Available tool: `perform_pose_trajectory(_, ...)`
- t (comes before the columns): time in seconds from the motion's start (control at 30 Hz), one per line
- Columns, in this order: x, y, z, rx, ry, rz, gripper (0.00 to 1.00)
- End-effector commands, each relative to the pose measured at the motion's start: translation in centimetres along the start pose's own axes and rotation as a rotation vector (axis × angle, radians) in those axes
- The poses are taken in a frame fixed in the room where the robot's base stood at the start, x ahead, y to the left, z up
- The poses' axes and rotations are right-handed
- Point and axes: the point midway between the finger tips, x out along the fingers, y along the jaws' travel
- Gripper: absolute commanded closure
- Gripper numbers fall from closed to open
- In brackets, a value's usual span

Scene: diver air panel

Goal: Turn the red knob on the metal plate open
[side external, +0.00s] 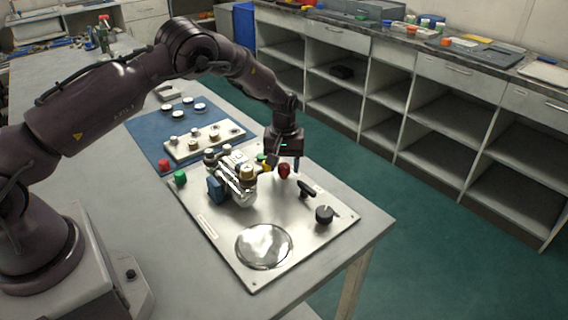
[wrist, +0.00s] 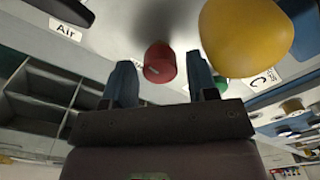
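The red knob (side external: 284,171) stands on the metal plate (side external: 215,240), near its far edge in the side view. In the wrist view the red knob (wrist: 159,62) has a short white mark on its face. My gripper (side external: 283,163) is over the knob, pointing down. In the wrist view my gripper (wrist: 160,66) is open, with one blue-grey finger on each side of the knob. Gaps show between the fingers and the knob there, so I see no grip on it. How far the fingertips reach down beside it is hard to tell.
A large yellow knob (wrist: 245,35) is close beside the right finger in the wrist view. A black handle (side external: 306,189) and a black knob (side external: 325,214) stand on the plate, with a round gauge (side external: 264,246). Metal fittings (side external: 234,182) crowd the left of my gripper.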

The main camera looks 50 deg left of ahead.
Motion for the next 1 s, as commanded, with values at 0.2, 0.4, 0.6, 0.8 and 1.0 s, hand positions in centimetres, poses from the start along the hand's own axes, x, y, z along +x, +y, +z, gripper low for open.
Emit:
perform_pose_trajectory(0.2,0.1,0.0,0.0,0.000,-0.001,-0.001,0.40)
perform_pose_trajectory(0.4,-0.6,0.0,0.0,0.001,0.001,0.001,0.40)
perform_pose_trajectory(0.6,-4.2,0.1,-0.1,0.000,0.003,0.003,0.40)
perform_pose_trajectory(0.8,-8.7,0.0,0.0,0.000,0.003,0.003,0.40)
perform_pose_trajectory(1.0,-11.8,0.0,0.0,0.001,0.002,0.001,0.40)
